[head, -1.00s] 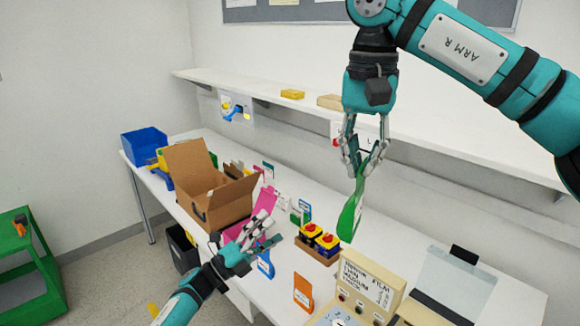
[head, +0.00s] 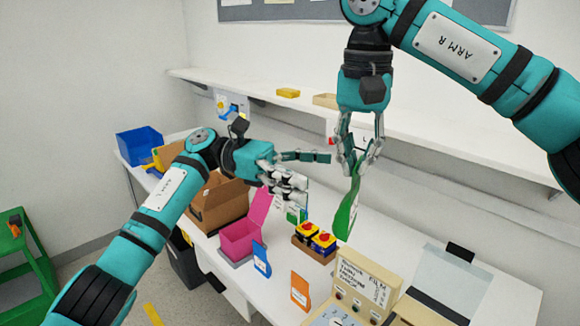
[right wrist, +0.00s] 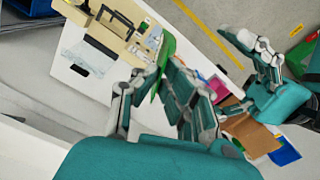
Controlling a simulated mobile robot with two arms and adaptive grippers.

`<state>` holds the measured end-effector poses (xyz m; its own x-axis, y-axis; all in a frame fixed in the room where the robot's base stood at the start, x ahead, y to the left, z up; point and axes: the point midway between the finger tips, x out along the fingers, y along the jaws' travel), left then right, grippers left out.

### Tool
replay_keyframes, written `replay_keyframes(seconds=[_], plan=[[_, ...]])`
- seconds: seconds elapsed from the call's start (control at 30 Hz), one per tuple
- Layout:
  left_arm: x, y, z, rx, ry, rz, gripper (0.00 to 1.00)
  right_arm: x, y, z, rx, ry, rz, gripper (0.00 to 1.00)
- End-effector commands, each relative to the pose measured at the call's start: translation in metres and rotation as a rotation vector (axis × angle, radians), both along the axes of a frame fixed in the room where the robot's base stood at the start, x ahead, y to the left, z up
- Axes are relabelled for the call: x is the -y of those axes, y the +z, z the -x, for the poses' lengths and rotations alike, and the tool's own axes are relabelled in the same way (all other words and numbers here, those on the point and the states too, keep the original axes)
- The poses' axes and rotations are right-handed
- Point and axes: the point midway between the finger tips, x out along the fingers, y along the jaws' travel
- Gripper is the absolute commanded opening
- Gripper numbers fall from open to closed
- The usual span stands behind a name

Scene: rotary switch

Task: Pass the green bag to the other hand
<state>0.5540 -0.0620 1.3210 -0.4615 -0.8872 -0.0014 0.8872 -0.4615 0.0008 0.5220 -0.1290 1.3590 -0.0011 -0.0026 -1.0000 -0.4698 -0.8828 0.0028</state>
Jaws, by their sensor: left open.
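The green bag (head: 346,215) hangs down from my right gripper (head: 357,158), held above the table in the head view. The right fingers close on its upper end. In the right wrist view the green bag (right wrist: 166,58) shows between the fingers of my right gripper (right wrist: 158,85). My left gripper (head: 310,170) is open and empty, to the left of the bag at about the height of its top, fingers pointing right towards it. A gap separates them. The left gripper (right wrist: 250,50) also shows at the upper right of the right wrist view.
A shelf (head: 450,150) runs behind.

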Motion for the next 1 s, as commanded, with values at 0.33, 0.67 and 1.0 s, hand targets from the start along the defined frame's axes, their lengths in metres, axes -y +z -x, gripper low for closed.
replay_keyframes(seconds=[0.33, 0.67, 1.0], plan=[[0.054, 0.000, 0.028, -0.001, -0.001, 0.002, 0.94, 0.000, 0.000, 0.000, 0.000, 0.000, 0.000, 0.00], [0.068, 0.000, 0.035, -0.003, 0.002, 0.001, 0.94, 0.000, 0.000, 0.000, 0.000, 0.000, 0.000, 0.00], [0.068, 0.000, 0.035, -0.003, 0.002, 0.002, 0.72, 0.000, 0.000, 0.000, 0.000, 0.000, 0.000, 0.00]])
